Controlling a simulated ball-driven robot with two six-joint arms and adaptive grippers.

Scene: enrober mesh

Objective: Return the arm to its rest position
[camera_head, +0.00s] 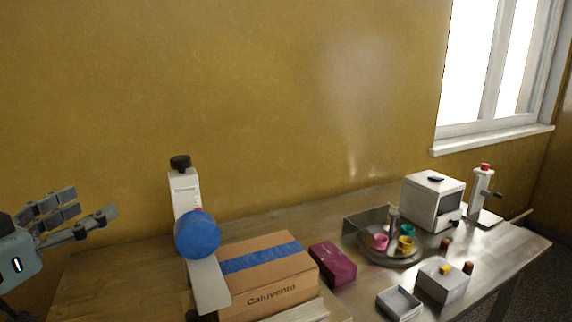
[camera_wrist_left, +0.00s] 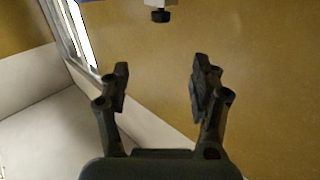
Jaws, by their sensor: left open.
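My left gripper (camera_head: 84,216) is at the left edge of the head view, raised in front of the ochre wall and to the left of the table's objects. Its fingers are apart and nothing is between them. My right gripper does not show in either view.
A white device with a blue disc (camera_head: 197,234) stands nearest the left gripper. A cardboard box (camera_head: 262,270), a magenta box (camera_head: 333,264), a round tray with colored cups (camera_head: 372,256) and a white machine (camera_head: 432,200) stand on the metal table (camera_head: 520,246). The air above is clear.

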